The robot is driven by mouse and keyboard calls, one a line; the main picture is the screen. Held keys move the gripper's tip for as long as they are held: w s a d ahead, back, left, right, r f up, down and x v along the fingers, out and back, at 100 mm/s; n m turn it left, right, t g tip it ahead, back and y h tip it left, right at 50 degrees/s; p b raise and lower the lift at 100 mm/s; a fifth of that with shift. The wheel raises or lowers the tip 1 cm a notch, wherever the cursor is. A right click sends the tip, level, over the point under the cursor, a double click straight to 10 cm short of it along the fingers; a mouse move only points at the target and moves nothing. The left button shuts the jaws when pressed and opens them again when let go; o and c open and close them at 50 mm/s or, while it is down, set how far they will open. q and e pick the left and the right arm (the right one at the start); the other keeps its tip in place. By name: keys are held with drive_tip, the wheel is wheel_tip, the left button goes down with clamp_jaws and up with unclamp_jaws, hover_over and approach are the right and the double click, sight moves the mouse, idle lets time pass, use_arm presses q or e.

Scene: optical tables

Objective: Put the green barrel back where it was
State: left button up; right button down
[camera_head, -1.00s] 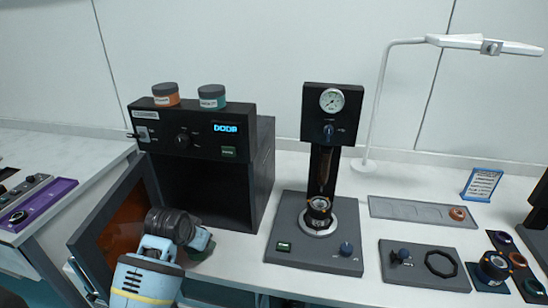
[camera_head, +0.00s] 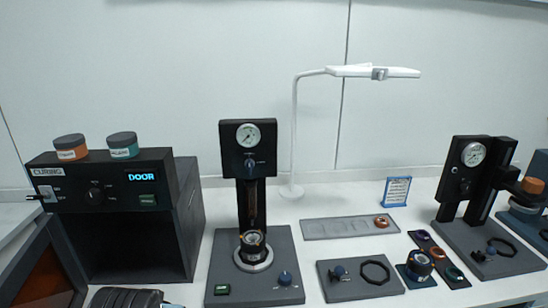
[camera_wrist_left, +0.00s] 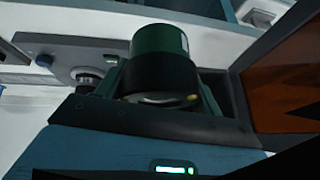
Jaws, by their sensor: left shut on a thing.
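The green barrel (camera_wrist_left: 160,45), with a wide black band around its lower part, shows in the left wrist view. My left gripper (camera_wrist_left: 165,88) is shut on it, with a finger on each side of the band. In the head view only a dark part of my left arm shows at the bottom left; the gripper and the green barrel are out of that view. A dark strip (camera_head: 437,258) with purple, orange and green rings lies at the right of the table. My right gripper is in neither current view.
The curing oven (camera_head: 110,215) stands at the left with its door open, beside my left arm. A press (camera_head: 250,150) holds a dark barrel (camera_head: 253,246). A plate (camera_head: 358,279) with an octagonal ring, another dark barrel (camera_head: 419,265) and a second gauge stand (camera_head: 473,190) are further right.

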use_arm(q)
drive_tip(key=w+r, duration=0.3)
drive_tip(key=w, duration=0.5)
idle(1.4)
drive_tip(key=shift+w, duration=0.1)
